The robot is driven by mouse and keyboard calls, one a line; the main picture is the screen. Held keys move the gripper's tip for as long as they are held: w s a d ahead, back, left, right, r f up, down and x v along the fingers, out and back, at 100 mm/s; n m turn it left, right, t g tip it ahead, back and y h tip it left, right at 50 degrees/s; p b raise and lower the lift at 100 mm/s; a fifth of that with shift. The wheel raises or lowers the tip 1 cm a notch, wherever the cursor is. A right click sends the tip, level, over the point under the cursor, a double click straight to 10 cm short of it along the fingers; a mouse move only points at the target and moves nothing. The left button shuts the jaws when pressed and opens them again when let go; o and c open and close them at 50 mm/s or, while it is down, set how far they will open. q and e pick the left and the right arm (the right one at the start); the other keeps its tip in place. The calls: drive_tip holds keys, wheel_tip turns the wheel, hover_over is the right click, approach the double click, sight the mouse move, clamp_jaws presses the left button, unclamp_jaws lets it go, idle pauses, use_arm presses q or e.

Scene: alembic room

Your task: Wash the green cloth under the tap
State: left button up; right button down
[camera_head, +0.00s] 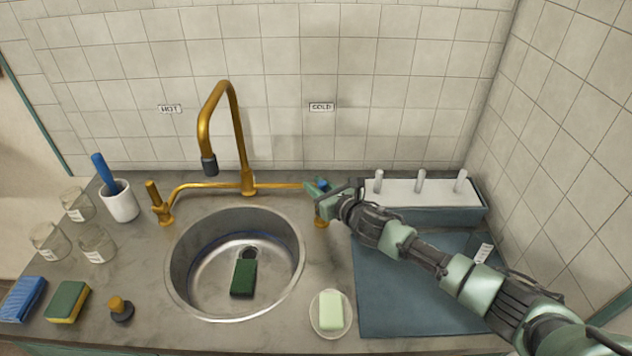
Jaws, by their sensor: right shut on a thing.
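A dark green piece (243,278), which I take for the green cloth, lies on the bottom of the round steel sink (294,232), just in front of the drain. The brass tap (238,125) arches over the back of the sink, its dark spout (209,165) pointing down; I see no water running. A brass handle (153,192) stands on the left under the HOT label. My right gripper (318,190) is at the right end of the brass pipe, below the COLD label, shut on the cold tap handle, which it mostly hides. My left gripper is out of view.
A soap bar (332,310) on a dish stands right of the sink, beside a blue-grey mat (400,310). A rack (420,200) stands behind. Glass jars (97,243), a white cup (121,203), a sponge (67,302), a blue cloth (22,298) and a plug (121,309) stand left.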

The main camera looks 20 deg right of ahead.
drive_tip(key=c, duration=1.2)
unclamp_jaws()
drive_tip(key=shift+c, duration=0.2)
drive_tip(key=b+v, duration=0.1)
drive_tip(key=v, duration=0.6)
drive_tip(key=shift+s, duration=0.35)
drive_tip(key=shift+d, duration=0.15)
